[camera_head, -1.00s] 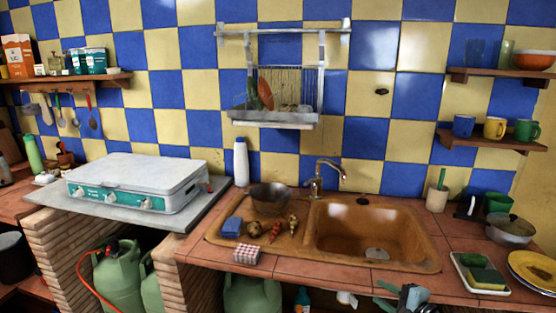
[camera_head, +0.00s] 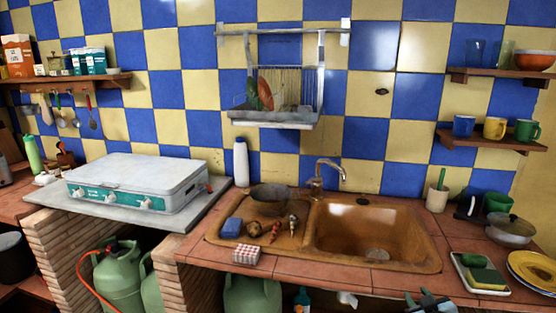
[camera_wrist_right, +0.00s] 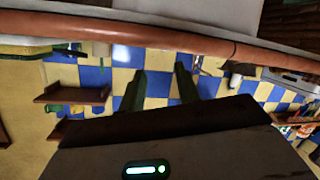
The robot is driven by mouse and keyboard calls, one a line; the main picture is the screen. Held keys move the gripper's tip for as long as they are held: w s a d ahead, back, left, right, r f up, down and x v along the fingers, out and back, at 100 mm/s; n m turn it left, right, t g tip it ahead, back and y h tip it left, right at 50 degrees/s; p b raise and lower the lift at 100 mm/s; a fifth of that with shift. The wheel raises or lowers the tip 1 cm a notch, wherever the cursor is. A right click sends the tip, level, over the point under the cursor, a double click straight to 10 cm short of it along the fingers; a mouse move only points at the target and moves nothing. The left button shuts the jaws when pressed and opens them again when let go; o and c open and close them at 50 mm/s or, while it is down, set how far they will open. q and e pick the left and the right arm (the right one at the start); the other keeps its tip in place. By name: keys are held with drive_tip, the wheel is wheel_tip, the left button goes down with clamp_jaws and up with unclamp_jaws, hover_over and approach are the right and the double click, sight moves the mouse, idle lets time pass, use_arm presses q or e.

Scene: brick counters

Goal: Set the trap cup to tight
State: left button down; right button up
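A small white piece (camera_head: 346,298) shows below the counter's front edge under the sink (camera_head: 372,236). It may belong to the drain trap, but I cannot make out a cup or its setting. My right gripper (camera_head: 428,299) shows at the bottom edge of the head view, in front of the counter and to the right of the white piece. In the right wrist view its two dark fingers (camera_wrist_right: 160,88) stand apart with nothing between them. My left gripper is not in view.
The tiled counter edge (camera_wrist_right: 120,30) runs across the top of the wrist view. Green gas bottles (camera_head: 252,295) and a teal bottle (camera_head: 302,298) stand under the counter. A tray with sponges (camera_head: 480,273) and yellow plates (camera_head: 535,270) lie on the counter's right end.

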drive_tip(key=s+a+f+g+y, duration=0.1)
drive_tip(key=s+a+f+g, duration=0.1)
drive_tip(key=s+a+f, duration=0.6)
drive_tip(key=s+a+f+g+y, duration=0.1)
drive_tip(key=s+a+f, duration=0.1)
drive_tip(key=s+f, duration=0.75)
drive_tip(key=s+a+g, duration=0.1)
drive_tip(key=s+a, duration=0.2)
drive_tip(key=s, duration=1)
drive_tip(key=s+a+m+g+y, duration=0.1)
drive_tip(key=s+a, duration=0.3)
drive_tip(key=s, duration=0.9)
drive_tip(key=shift+f+g, duration=0.25)
drive_tip(key=shift+g, duration=0.25)
